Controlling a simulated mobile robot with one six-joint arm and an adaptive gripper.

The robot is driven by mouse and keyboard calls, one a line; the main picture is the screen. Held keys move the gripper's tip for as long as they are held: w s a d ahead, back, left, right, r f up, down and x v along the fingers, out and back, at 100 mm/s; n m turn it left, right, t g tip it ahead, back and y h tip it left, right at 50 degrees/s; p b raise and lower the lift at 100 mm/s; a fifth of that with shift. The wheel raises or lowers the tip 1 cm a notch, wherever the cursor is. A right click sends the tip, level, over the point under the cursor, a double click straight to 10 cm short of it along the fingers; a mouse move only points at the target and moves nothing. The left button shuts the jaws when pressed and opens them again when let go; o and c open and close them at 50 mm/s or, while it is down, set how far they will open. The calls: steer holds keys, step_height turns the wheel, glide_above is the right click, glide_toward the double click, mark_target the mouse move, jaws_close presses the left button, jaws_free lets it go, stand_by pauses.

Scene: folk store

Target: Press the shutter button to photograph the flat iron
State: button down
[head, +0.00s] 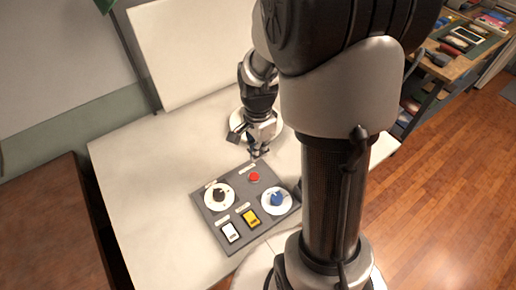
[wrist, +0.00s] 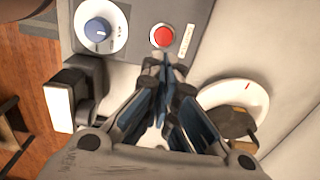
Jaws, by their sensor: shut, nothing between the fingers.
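A grey control panel (head: 232,187) lies on the pale table and carries a red button (head: 254,177), likely the shutter button; its label is too small to read. In the wrist view the red button (wrist: 163,37) shows just beyond my fingertips. My gripper (head: 259,154) is shut and empty, beside the panel's back edge near the red button; the wrist view shows its closed fingertips (wrist: 163,63) apart from the button in the picture. A dark and brown object (wrist: 232,121), possibly the flat iron, sits on a white disc (wrist: 210,97), partly hidden by my gripper.
A black and white device (wrist: 62,107) stands left of my fingers. A white backdrop (head: 190,45) stands behind. The table's left side is clear.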

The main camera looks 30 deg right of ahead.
mark_target(259, 176)
step_height(259, 176, down, 9)
steer(key=b, duration=0.3)
steer(key=shift+f, duration=0.2)
steer(key=shift+f+b, duration=0.5)
steer(key=shift+f, duration=0.2)
steer(key=shift+s+f, duration=0.2)
steer(key=shift+f, duration=0.15)
steer(key=shift+r, duration=0.1)
step_height(259, 176, up, 14)
steer(key=p, duration=0.7)
steer(key=shift+w+r, duration=0.25)
